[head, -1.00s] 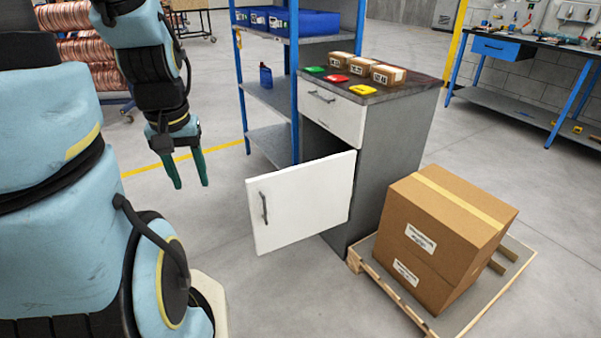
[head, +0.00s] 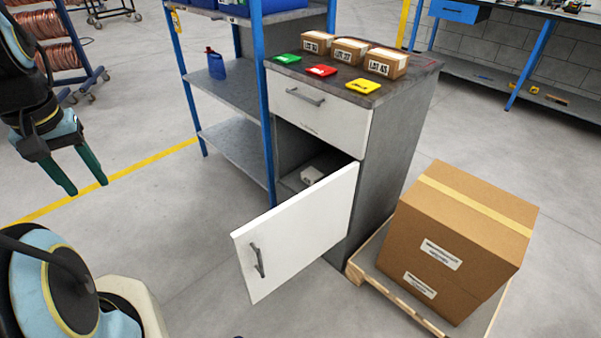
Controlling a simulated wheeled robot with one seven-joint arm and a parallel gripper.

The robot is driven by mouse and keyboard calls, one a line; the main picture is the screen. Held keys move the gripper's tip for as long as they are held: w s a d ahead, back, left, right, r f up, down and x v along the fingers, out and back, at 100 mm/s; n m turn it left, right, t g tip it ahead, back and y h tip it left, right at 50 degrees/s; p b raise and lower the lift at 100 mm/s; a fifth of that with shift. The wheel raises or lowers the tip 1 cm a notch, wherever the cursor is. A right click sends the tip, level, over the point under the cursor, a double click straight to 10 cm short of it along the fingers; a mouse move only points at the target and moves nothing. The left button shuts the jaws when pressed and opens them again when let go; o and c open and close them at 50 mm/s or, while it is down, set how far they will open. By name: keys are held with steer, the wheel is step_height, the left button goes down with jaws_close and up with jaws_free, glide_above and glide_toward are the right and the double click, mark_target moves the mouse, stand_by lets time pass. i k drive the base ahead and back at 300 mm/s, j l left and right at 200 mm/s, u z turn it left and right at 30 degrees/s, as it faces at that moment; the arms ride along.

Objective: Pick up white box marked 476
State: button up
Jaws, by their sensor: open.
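A small white box (head: 311,174) sits inside the open lower compartment of the grey cabinet (head: 392,165). It is partly hidden by the white cabinet door (head: 300,238), which stands swung open toward me. I cannot read any marking on the box. My gripper (head: 86,184) is at the left, with its two green fingers apart and pointing down. It is empty and well away from the cabinet, to the left of the blue shelf rack.
Small brown boxes (head: 349,50) and red, green and yellow items lie on top. Floor between gripper and door is clear.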

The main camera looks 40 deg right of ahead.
mark_target(311, 175)
steer(key=i, duration=4.15)
steer(key=i+j+z, duration=0.1)
steer(key=i+z, duration=0.35)
steer(key=i+j+z, duration=0.45)
steer(key=i, duration=0.15)
steer(key=l+z, duration=0.1)
steer(key=z, duration=3.2)
